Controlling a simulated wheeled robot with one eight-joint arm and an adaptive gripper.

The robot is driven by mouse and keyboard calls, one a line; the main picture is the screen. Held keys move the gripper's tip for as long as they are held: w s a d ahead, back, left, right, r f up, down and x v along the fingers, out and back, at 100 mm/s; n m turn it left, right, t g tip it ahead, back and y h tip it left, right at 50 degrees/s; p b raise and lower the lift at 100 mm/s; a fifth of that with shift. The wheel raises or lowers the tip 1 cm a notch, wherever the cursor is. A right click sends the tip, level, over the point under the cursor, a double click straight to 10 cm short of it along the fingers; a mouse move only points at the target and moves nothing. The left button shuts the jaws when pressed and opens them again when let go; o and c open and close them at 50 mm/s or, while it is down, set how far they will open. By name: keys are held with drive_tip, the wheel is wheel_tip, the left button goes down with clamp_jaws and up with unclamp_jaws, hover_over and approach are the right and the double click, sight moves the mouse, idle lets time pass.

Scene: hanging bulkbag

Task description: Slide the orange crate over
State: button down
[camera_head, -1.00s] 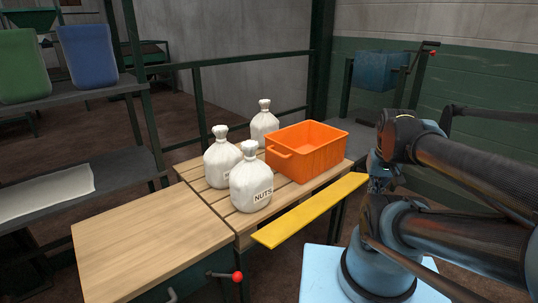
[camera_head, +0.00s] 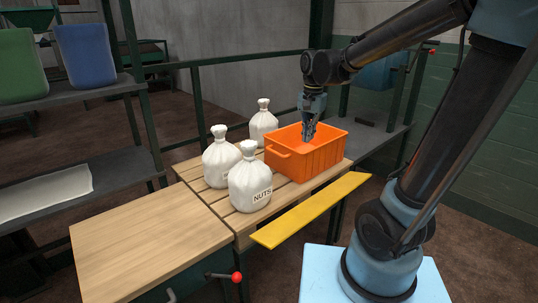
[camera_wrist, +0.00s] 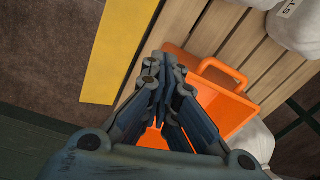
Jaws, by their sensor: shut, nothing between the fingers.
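The orange crate (camera_head: 318,162) stands upright on the slatted pallet top, at its right end, with a handle on its left side. It also shows in the wrist view (camera_wrist: 213,95), partly hidden behind my gripper. My gripper (camera_head: 309,138) points down over the crate's open top, with its fingertips at or just inside the opening; I cannot tell whether they touch a wall. In the wrist view my gripper (camera_wrist: 160,122) is shut with nothing between the fingers.
Several white tied sacks, one a front sack marked NUTS (camera_head: 250,187), stand left of the crate. A yellow strip (camera_head: 310,212) runs along the front edge. A wooden worktop (camera_head: 150,240) at left is bare. A green rail (camera_head: 240,60) runs behind.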

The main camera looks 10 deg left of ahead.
drive_tip(key=w+a+f+m, duration=0.1)
drive_tip(key=a, duration=0.8)
drive_tip(key=w+a+f+m, duration=0.1)
drive_tip(key=w+a+f, duration=0.1)
drive_tip(key=a, duration=0.7)
wheel_tip(320, 180, down, 9)
drive_tip(key=w+d, duration=0.2)
drive_tip(key=shift+w+d+f+g, duration=0.15)
drive_tip(key=shift+w+d+g, duration=0.15)
drive_tip(key=shift+w+d, duration=0.1)
drive_tip(key=shift+a, duration=0.1)
